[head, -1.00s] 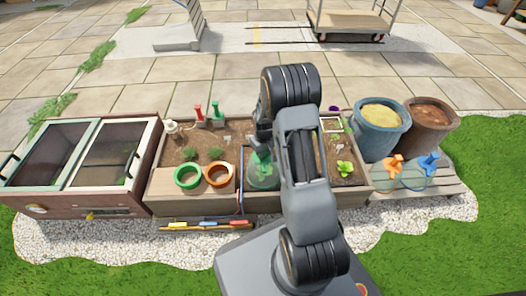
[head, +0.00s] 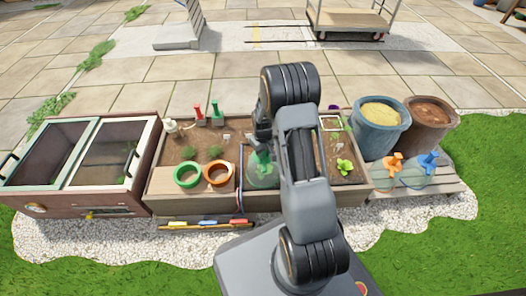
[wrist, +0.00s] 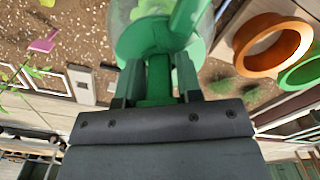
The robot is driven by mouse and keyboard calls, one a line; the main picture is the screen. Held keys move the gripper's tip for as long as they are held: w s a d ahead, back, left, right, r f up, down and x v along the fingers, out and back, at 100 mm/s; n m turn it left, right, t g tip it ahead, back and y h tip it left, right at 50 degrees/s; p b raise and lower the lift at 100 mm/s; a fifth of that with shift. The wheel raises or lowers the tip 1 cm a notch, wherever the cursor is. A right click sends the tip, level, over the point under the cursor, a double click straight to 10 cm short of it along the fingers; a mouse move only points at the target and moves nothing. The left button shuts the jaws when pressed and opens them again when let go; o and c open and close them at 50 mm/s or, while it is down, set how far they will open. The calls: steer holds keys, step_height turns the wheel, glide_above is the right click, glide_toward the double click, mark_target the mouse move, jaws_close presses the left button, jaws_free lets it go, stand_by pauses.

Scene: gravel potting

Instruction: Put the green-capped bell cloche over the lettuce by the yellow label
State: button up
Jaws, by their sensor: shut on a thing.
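The green-capped bell cloche (head: 262,178) is clear with a green top, upright at the middle of the planter bed, left of my arm. My gripper (wrist: 158,88) is shut on its green knob, and the green cap (wrist: 150,40) fills the top middle of the wrist view. I cannot tell whether the cloche's rim touches the soil, or whether a lettuce is under it. A bright green lettuce (head: 345,167) stands at the bed's right front. I cannot make out a yellow label in either view. My arm hides part of the bed.
An orange ring (head: 219,174) and a green ring (head: 187,174) lie left of the cloche. Cloches with orange (head: 392,160) and blue (head: 428,160) tops stand on the slatted bench at right. Two bins, blue (head: 379,137) and brown (head: 427,135), stand behind. A cold frame (head: 95,202) is at left.

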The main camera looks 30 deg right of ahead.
steer(key=o, duration=0.8)
steer(key=shift+o, duration=0.2)
steer(key=s+a+r+t+p, duration=0.1)
steer(key=s+a+r+p, duration=0.1)
steer(key=r+p, duration=0.9)
steer(key=s+a+r+p, duration=0.2)
steer(key=r+p, duration=0.3)
steer(key=r, duration=1.3)
steer(key=s+a+r+t+p, duration=0.15)
steer(key=r+p, duration=0.55)
steer(key=r, duration=0.7)
steer(key=s+a+r+p, duration=0.1)
steer(key=s+r+p, duration=0.3)
steer(key=r+p, duration=0.2)
steer(key=s+a+r+m+p, duration=0.1)
steer(key=s+r+p, duration=0.3)
steer(key=r, duration=0.6)
steer(key=s+a+r+t+p, duration=0.1)
steer(key=s+a+r+p, duration=0.2)
steer(key=s+r+p, duration=0.2)
step_height(320, 180, up, 3)
steer(key=p, duration=0.3)
steer(key=shift+r, duration=0.2)
